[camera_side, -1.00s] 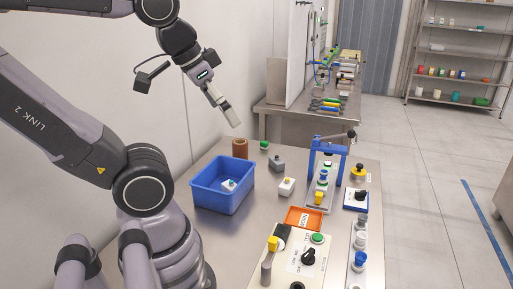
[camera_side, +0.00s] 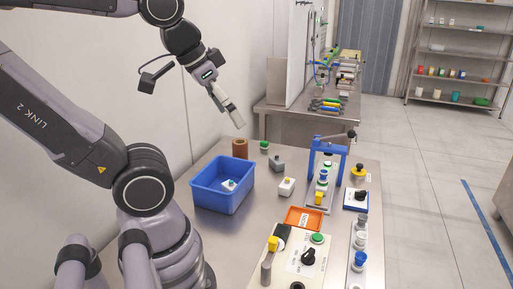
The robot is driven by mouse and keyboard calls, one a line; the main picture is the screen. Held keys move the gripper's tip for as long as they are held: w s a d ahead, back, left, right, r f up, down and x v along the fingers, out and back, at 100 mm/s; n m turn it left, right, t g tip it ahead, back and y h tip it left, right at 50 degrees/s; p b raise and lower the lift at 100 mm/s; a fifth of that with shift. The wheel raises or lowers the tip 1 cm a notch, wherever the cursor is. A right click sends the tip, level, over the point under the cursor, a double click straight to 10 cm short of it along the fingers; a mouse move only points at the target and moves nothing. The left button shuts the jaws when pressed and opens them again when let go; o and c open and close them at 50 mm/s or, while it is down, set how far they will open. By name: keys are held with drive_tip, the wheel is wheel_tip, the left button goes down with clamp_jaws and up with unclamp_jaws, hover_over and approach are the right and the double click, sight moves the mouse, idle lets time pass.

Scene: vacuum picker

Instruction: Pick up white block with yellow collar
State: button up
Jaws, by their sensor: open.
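A white block with a yellow collar (camera_side: 286,187) stands on the steel table, right of the blue bin. Another small white block (camera_side: 229,185) with a yellowish and blue-green top lies inside the blue bin (camera_side: 208,202). My gripper (camera_side: 236,122) is in the air above the back left of the table, behind and above both blocks. It tilts down to the right, is open and holds nothing that I can see. The gap between its fingers is too small to make out.
A grey block (camera_side: 277,164), a brown cylinder (camera_side: 239,148) and a green-topped piece (camera_side: 264,146) stand behind. A blue-framed fixture (camera_side: 329,143), an orange tray (camera_side: 304,218) and a control panel (camera_side: 299,258) fill the right and front. Bare table lies around the white block.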

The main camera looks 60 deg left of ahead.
drive_tip(key=w+a+f+n+t, duration=0.1)
drive_tip(key=w+f+n, duration=0.3)
drive_tip(key=w, duration=1)
drive_tip(key=n+t+y, duration=0.2)
drive_tip(key=n+y, duration=0.3)
drive_tip(key=y, duration=0.4)
approach(287, 181)
drive_tip(key=x, duration=0.5)
drive_tip(key=shift+s+a+f, duration=0.1)
drive_tip(key=shift+a+f, duration=0.05)
drive_tip(key=shift+f, duration=0.05)
drive_tip(key=x, duration=0.5)
drive_tip(key=shift+w+a, duration=0.15)
drive_tip(key=shift+w, duration=0.25)
drive_tip(key=c, duration=1.3)
drive_tip(key=shift+c, duration=0.2)
